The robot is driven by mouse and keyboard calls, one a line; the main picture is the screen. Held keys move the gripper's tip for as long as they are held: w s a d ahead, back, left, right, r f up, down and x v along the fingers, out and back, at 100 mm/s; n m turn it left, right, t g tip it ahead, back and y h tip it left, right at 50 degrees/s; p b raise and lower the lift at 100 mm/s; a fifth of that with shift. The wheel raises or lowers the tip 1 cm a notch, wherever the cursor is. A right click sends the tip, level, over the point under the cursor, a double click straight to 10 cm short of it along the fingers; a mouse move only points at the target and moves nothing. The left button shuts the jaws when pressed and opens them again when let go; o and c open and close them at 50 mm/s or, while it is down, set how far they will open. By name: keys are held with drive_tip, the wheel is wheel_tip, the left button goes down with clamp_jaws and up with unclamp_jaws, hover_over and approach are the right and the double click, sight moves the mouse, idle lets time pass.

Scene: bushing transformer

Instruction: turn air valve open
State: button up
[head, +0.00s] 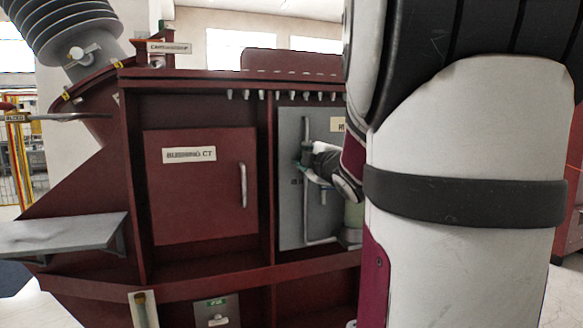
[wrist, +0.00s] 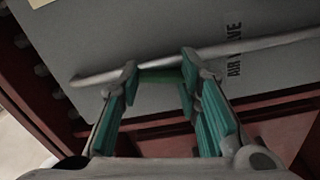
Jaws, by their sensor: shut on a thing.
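The air valve's green handle (wrist: 160,76) shows between my fingertips in the wrist view, beside a thin grey pipe (wrist: 255,47). My gripper (wrist: 160,84) has its teal-padded fingers on either side of the handle and is shut on it. The black "AIR VALVE" lettering (wrist: 234,50) is on the grey panel to the right. In the head view the valve (head: 304,156) is a small green part on the upright pipe (head: 306,125) in front of the grey panel (head: 288,185). My wrist and arm partly hide it, and the fingertips are hard to make out there.
A dark red cabinet door (head: 200,205) marked "BUSHING CT" with a vertical handle (head: 243,185) is left of the grey panel. A red ledge with bolts (head: 265,95) runs above. A grey shelf (head: 60,235) juts out at the left. My arm blocks the right side.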

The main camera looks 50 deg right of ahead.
drive_tip(key=shift+w+a+f+n+b, duration=0.15)
drive_tip(key=shift+w+f+n+b, duration=0.05)
drive_tip(key=shift+f+n+b, duration=0.3)
drive_tip(key=shift+w+a+f+n+b, duration=0.15)
drive_tip(key=shift+f+n+b, duration=0.25)
drive_tip(key=shift+n, duration=0.1)
drive_tip(key=shift+n+b, duration=0.35)
drive_tip(key=shift+n, duration=0.15)
drive_tip(key=shift+s+d+r, duration=0.1)
drive_tip(key=shift+s, duration=0.05)
drive_tip(key=o, duration=1.3)
drive_tip(key=shift+o, duration=1.1)
drive_tip(key=shift+r, duration=0.2)
drive_tip(key=v, duration=1.2)
